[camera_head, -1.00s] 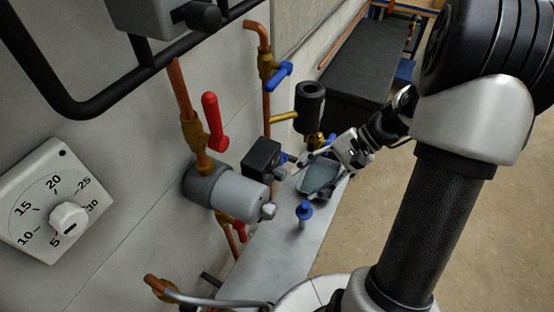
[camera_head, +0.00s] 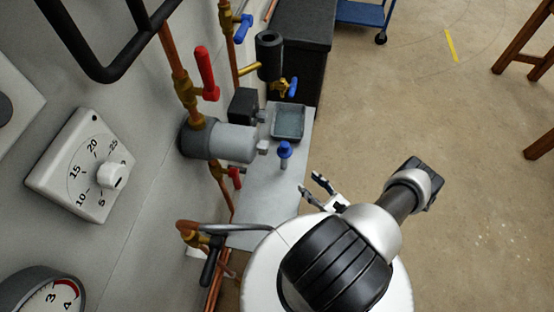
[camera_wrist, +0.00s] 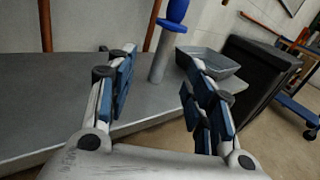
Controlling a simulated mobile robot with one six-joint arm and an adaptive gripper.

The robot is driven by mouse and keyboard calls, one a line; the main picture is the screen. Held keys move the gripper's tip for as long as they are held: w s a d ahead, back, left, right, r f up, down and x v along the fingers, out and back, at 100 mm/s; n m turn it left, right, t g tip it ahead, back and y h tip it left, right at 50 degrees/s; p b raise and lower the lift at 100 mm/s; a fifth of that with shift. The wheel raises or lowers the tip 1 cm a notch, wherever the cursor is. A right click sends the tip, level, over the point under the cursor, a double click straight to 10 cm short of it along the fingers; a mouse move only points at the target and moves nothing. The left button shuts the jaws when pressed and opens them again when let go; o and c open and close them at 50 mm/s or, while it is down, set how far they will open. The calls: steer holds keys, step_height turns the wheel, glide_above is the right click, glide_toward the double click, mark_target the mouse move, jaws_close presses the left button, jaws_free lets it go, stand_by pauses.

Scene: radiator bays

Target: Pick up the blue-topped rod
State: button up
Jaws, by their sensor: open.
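The blue-topped rod (camera_head: 284,154) stands upright on the grey shelf (camera_head: 262,200), with a blue knob and a grey shaft. In the wrist view the rod (camera_wrist: 161,52) is beyond the fingertips, between them and nearer the top centre; its blue top reaches the picture's upper edge. My gripper (camera_head: 312,186) is open and empty, to the lower right of the rod in the head view. In the wrist view my gripper (camera_wrist: 158,62) has its two fingers spread apart, with the rod apart from both.
A grey tray (camera_head: 288,122) sits on the shelf behind the rod. A grey cylinder (camera_head: 222,141), copper pipes and a red-handled valve (camera_head: 207,75) line the wall at left. A black cabinet (camera_head: 302,50) stands behind. Open floor lies to the right.

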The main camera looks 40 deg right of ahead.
step_height(320, 180, down, 2)
steer(key=s+a+m+h, duration=0.2)
steer(key=b, duration=0.2)
glide_toward(286, 164)
steer(key=w, duration=0.4)
steer(key=w+r, duration=0.1)
steer(key=w, duration=0.1)
steer(key=shift+w+a, duration=0.1)
steer(key=shift+a, duration=0.15)
steer(key=w, duration=0.3)
steer(key=w+d+b, duration=0.1)
steer(key=shift+w+f, duration=0.15)
steer(key=shift+f, duration=0.15)
steer(key=shift+w, duration=0.4)
jaws_close()
